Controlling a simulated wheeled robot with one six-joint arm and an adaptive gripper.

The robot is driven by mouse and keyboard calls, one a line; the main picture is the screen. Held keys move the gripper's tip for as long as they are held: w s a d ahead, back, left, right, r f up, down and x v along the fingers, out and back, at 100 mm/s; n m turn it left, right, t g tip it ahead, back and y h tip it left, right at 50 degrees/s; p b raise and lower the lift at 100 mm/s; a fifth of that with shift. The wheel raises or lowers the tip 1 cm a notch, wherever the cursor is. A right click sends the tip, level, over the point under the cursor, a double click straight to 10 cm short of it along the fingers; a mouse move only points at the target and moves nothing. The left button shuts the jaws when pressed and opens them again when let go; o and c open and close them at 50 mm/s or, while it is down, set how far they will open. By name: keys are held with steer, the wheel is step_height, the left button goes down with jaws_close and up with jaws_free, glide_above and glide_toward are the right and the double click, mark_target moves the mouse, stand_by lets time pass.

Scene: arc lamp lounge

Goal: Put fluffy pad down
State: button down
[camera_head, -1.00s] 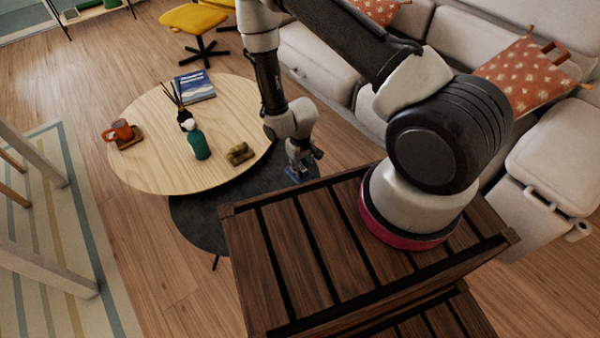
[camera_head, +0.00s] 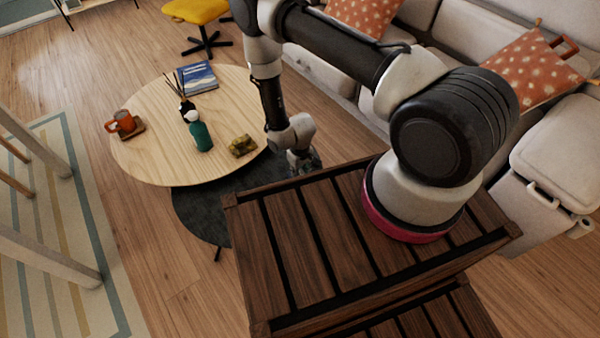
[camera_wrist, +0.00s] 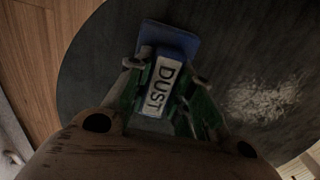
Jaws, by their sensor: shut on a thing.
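The fluffy pad appears to be the blue piece (camera_wrist: 176,39) with a white label reading "DUST" in the wrist view. My gripper (camera_wrist: 168,78) is shut on it, with a finger on each side of the label. The blue piece is over the dark round lower table (camera_wrist: 100,62); I cannot tell whether it touches the surface. In the head view my gripper (camera_head: 304,162) is low beside the dark table (camera_head: 205,212), just behind the slatted wooden top, and the pad cannot be made out there.
The pale round table (camera_head: 150,165) overlaps the dark one and carries a book (camera_head: 197,77), an orange mug (camera_head: 122,121), a green bottle (camera_head: 202,137) and a mossy block (camera_head: 242,147). A pale speckled patch (camera_wrist: 265,95) lies on the dark table. A sofa (camera_head: 320,72) stands behind.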

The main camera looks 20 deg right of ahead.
steer(key=shift+f, duration=0.15)
steer(key=c, duration=1.3)
jaws_free()
steer(key=shift+o, duration=0.2)
